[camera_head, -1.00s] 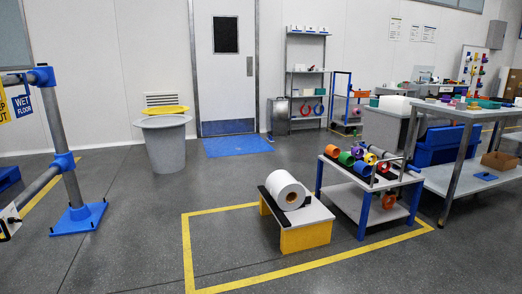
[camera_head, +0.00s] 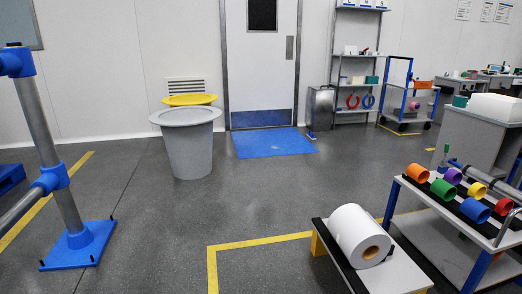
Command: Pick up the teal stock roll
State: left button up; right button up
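Several short coloured rolls lie on the top of a white cart (camera_head: 438,222) with blue legs at the right. They are an orange roll (camera_head: 418,173), a purple roll (camera_head: 453,176), a green roll (camera_head: 442,189), a yellow roll (camera_head: 477,189), a blue roll (camera_head: 474,210) and a red roll (camera_head: 503,206). I cannot pick out a clearly teal roll among them. The cart's right part is cut off by the picture edge. Neither of my grippers shows.
A large white roll (camera_head: 352,232) lies on a low stand (camera_head: 398,271) left of the cart. A yellow floor line (camera_head: 262,241) runs beside it. A grey bin (camera_head: 188,150) and a blue post base (camera_head: 80,246) stand left. The floor between is clear.

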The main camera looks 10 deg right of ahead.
aim_at(459, 101)
jog(key=i, duration=2.5)
jog(key=i+z, duration=0.15)
jog(key=i, duration=0.35)
jog(key=i+z, duration=0.15)
jog(key=i, duration=0.35)
jog(key=i+j+z, duration=0.2)
jog(key=i, duration=0.3)
jog(key=i+j+z, duration=0.15)
jog(key=i, duration=0.35)
jog(key=i+l+z, duration=0.2)
jog(key=i+z, duration=0.25)
jog(key=i+l+z, duration=0.1)
jog(key=i+z, duration=0.15)
jog(key=z, duration=0.2)
jog(key=i+z, duration=0.45)
jog(key=i+j+z, duration=0.15)
jog(key=z, duration=0.3)
jog(key=i+l+z, duration=0.2)
jog(key=i, duration=0.8)
jog(key=i+j+z, duration=0.2)
jog(key=i, duration=0.8)
